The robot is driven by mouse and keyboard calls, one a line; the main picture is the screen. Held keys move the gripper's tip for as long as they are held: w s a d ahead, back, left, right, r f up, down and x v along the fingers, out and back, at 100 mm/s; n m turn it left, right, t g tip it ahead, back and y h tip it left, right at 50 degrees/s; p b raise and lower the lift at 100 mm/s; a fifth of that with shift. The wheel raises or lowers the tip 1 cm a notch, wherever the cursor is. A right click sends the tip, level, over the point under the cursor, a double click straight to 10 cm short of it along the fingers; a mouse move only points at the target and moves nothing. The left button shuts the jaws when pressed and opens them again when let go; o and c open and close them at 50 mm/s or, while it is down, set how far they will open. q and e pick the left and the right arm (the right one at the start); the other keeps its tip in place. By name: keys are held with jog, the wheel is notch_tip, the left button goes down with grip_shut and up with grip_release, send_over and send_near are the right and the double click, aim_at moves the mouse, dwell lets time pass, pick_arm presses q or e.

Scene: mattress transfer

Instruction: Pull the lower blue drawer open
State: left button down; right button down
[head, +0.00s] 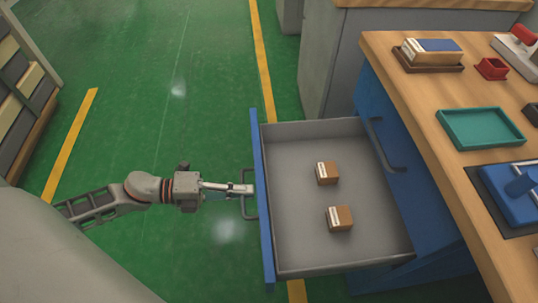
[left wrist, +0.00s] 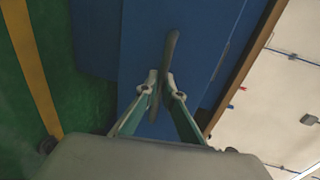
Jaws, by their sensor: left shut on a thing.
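The lower blue drawer (head: 262,215) stands well out from the blue cabinet (head: 428,215) in the head view, its grey inside (head: 290,190) open to view. Two small brown boxes with white labels lie in it, one farther back (head: 328,173) and one nearer (head: 340,218). My left gripper (head: 245,189) is at the drawer's front, shut on its handle (head: 248,205). The left wrist view shows the fingers (left wrist: 160,85) closed around the dark handle bar (left wrist: 170,55) before the blue front. My right gripper is in neither view.
Another handle (head: 385,145) is on the cabinet above the drawer. The wooden worktop (head: 425,115) carries a green tray (head: 482,128), a small red bin (head: 491,69) and a box on a brown tray (head: 430,66). Green floor is clear left of the drawer; a shelf (head: 22,90) stands far left.

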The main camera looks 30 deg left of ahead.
pick_arm(q)
jog(key=shift+f+v, duration=0.2)
jog(key=shift+v, duration=0.8)
jog(key=shift+f+v, duration=0.2)
jog(key=shift+v, duration=0.75)
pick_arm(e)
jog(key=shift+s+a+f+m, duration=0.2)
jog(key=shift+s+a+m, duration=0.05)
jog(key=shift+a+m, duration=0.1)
pick_arm(q)
jog(key=c, duration=2.5)
grip_release()
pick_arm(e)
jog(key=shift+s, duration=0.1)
pick_arm(q)
jog(key=shift+s+a, duration=0.1)
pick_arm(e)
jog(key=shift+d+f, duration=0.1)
pick_arm(q)
jog(key=v, duration=1.2)
